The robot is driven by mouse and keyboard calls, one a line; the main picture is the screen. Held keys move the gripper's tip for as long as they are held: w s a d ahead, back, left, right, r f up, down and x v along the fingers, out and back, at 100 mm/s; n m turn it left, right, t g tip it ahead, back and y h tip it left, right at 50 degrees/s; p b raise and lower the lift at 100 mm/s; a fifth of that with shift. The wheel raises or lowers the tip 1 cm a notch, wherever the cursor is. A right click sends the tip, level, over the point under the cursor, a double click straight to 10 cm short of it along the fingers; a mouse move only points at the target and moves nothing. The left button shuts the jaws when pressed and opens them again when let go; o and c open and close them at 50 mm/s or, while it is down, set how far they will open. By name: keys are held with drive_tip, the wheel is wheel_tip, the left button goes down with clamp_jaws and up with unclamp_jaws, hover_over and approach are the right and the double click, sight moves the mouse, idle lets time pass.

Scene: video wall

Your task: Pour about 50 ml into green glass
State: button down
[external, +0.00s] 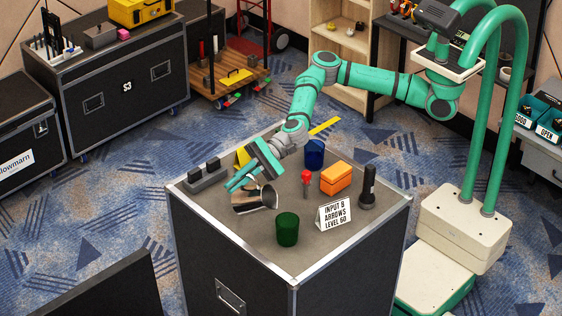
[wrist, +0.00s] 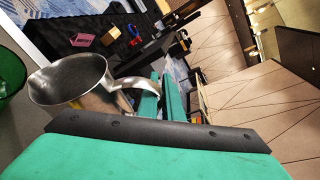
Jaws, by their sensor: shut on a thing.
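A steel jug (external: 246,203) is in my gripper (external: 240,181) above the left part of the case top. It looks tilted, with its dark mouth toward the right. In the wrist view my gripper (wrist: 160,97) is shut on the handle of the steel jug (wrist: 70,82). The green glass (external: 287,230) stands upright near the front edge, to the right of and nearer than the jug, apart from it. The green glass also shows at the left edge of the wrist view (wrist: 10,78). I cannot see any liquid in the jug or the glass.
A blue glass (external: 315,153), orange box (external: 336,178), red-topped object (external: 306,183), dark flashlight (external: 367,188) and white sign (external: 334,215) stand on the case top (external: 250,238). A grey block with black parts (external: 206,176) stands at the left. The front left is bare.

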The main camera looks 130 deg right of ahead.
drive_tip(key=shift+w+d+f+m+g+y, duration=0.5)
drive_tip(key=shift+d+f+m, duration=0.6)
drive_tip(key=shift+f, duration=0.55)
drive_tip(key=shift+w+d+f+m+g+y, duration=0.3)
drive_tip(key=shift+d+f+m+y, duration=0.6)
drive_tip(key=shift+f, duration=0.75)
drive_tip(key=shift+w+d+f+m+g+y, duration=0.35)
drive_tip(key=shift+d+f+m, duration=0.65)
drive_tip(key=shift+f+m, duration=0.55)
drive_tip(key=shift+w+d+f+m+g+y, duration=0.1)
drive_tip(key=shift+d+f+m+g+y, duration=0.15)
drive_tip(key=shift+f, duration=0.45)
drive_tip(key=shift+d+f+m+y, duration=0.2)
drive_tip(key=shift+f+m, duration=0.1)
drive_tip(key=shift+f, duration=0.35)
